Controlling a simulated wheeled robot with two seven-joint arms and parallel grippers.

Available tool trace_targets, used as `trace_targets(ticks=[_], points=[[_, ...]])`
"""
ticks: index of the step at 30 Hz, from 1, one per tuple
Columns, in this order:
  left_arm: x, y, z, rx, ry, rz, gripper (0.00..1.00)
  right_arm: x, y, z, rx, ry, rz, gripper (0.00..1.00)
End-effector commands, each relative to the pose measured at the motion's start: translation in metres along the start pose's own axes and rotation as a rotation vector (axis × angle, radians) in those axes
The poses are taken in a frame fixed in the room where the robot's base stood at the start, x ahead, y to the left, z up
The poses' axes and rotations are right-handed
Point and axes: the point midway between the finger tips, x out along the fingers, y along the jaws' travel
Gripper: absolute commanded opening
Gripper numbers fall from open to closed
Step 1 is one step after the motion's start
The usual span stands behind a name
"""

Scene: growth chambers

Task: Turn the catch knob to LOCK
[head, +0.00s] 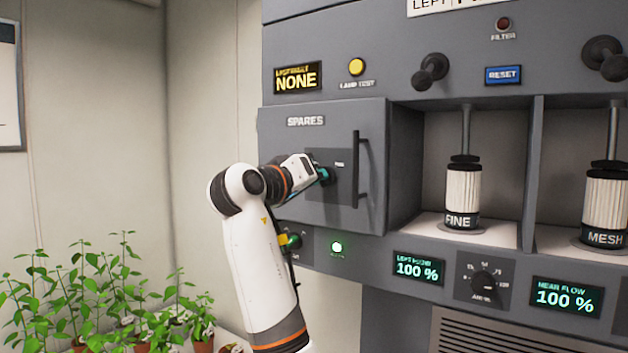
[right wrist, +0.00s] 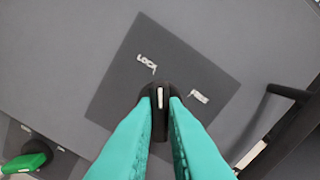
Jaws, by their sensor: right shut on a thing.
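The catch knob (right wrist: 160,100) is black with a white pointer line, on a dark square plate (right wrist: 205,60) marked LOCK and FREE. The plate (head: 347,190) also shows on the SPARES door (head: 290,148) in the head view. In the head view my right gripper (head: 325,176) hides most of the knob. My left gripper is not in view.
The SPARES door looks closed, with a black bar handle (head: 358,170) right of the plate. A green knob (head: 292,241) and a lit green lamp (head: 337,247) are below. Open bays with FINE (head: 463,195) and MESH (head: 606,200) cartridges are to the right. Potted plants (head: 100,300) stand lower left.

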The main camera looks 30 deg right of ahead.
Motion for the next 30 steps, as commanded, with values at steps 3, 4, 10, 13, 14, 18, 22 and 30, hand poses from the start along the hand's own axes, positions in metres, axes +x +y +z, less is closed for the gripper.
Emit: trace_targets(ticks=[3,4,10,13,14,18,22,30], points=[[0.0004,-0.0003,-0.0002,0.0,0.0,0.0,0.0,-0.0002,-0.0001,0.0006,-0.075,-0.001,0.0,0.0],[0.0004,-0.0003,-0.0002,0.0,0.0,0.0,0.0,-0.0002,-0.0001,0.0006,-0.093,-0.001,0.0,0.0],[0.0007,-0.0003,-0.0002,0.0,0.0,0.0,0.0,-0.0003,-0.0001,0.0007,-0.178,-0.002,0.0,0.0],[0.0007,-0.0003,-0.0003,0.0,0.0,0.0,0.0,-0.0003,-0.0001,0.0007,-0.202,-0.002,0.0,0.0],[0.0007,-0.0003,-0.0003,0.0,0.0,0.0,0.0,-0.0003,-0.0001,0.0007,-0.208,-0.002,0.0,0.0],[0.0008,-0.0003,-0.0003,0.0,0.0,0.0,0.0,-0.0003,-0.0001,0.0008,-0.222,-0.002,-0.001,0.0],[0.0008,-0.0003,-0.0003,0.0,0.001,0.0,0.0,-0.0003,-0.0001,0.0009,-0.226,-0.002,-0.001,0.0],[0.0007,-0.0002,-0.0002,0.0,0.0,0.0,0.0,-0.0003,-0.0001,0.0009,-0.226,-0.003,-0.001,0.14]])
